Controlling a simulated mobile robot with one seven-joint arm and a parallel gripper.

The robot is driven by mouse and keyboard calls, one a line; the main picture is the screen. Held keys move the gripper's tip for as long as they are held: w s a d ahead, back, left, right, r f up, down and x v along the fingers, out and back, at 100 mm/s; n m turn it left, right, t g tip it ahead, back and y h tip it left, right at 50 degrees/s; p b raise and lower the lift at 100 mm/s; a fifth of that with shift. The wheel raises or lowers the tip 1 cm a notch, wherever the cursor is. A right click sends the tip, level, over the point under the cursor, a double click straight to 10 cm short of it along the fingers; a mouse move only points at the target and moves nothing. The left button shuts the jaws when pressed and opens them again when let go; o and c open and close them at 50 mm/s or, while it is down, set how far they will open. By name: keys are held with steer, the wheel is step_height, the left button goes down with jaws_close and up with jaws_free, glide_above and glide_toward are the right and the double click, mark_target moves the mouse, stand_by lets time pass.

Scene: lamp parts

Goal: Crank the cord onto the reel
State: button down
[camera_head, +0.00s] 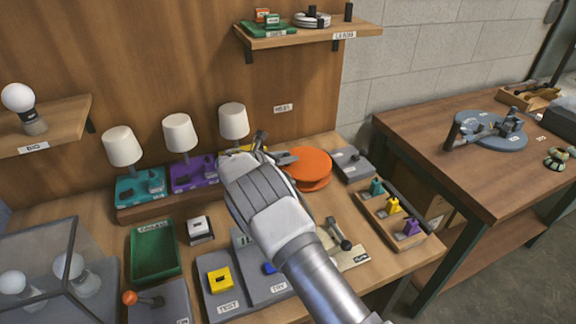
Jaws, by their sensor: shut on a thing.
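The orange reel (310,165), a low drum with a round flat top, stands on the workbench right of centre. My gripper (272,148) is at the reel's left edge, reaching up from the lower right. It is shut on what appears to be the reel's crank handle; the hand hides the grip. The cord cannot be made out.
Three white-shaded lamps, one (178,133) on a purple base, stand along the back. A grey block (351,163) sits close right of the reel. A rack (394,212) of coloured plugs and a lever (340,236) are nearer the front. A second table (420,125) stands right.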

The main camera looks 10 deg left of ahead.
steer(key=shift+r, duration=0.1)
stand_by(0.3)
steer(key=c, duration=0.7)
jaws_free()
steer(key=shift+o, duration=0.2)
steer(key=v, duration=1.7)
steer(key=shift+a, duration=0.25)
steer(key=shift+r, duration=0.15)
